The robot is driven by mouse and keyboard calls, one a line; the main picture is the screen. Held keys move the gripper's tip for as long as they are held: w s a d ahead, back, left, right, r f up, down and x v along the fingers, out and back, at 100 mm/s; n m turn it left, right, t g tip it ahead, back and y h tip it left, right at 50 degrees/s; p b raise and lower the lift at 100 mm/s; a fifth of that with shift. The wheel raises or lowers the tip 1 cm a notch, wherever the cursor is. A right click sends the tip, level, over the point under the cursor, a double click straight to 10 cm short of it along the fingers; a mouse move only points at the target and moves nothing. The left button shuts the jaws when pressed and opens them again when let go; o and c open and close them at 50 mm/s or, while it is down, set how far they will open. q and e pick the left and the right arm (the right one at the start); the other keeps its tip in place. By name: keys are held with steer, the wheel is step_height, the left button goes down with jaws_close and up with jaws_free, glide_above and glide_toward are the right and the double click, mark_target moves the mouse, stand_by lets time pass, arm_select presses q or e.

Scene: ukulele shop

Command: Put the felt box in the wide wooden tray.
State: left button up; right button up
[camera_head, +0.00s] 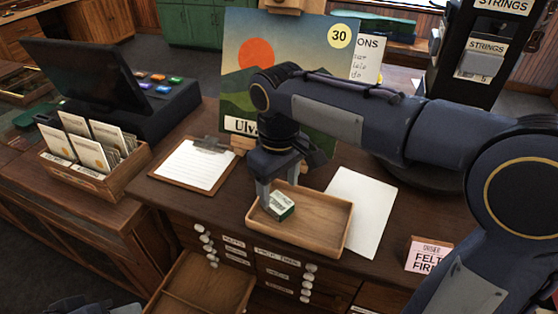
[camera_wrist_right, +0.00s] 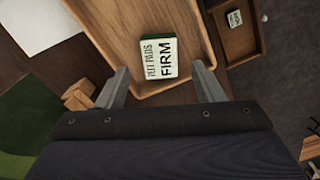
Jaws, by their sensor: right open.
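The felt box (camera_head: 281,207) is small, with a white label and green sides. It sits inside the left end of the wide wooden tray (camera_head: 322,240) on the counter. In the right wrist view the felt box (camera_wrist_right: 157,59) reads "FELT PADS FIRM" and lies near one rim of the tray (camera_wrist_right: 112,52). My right gripper (camera_head: 281,194) is open, pointing down over the box; in the right wrist view its fingers (camera_wrist_right: 159,72) stand apart either side of it, with gaps. Dark parts at the bottom left may be my left arm; no left fingers show.
A white sheet (camera_head: 357,210) lies right of the tray, a clipboard (camera_head: 196,165) left. A picture board (camera_head: 240,72) stands behind, a pink sign (camera_head: 424,256) at right. An open drawer (camera_head: 205,284) juts out below; another small box (camera_wrist_right: 234,18) shows in a drawer.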

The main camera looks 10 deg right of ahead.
mark_target(279, 202)
arm_select(q)
steer(key=shift+r, duration=0.15)
arm_select(e)
step_height(279, 202, up, 8)
stand_by(0.6)
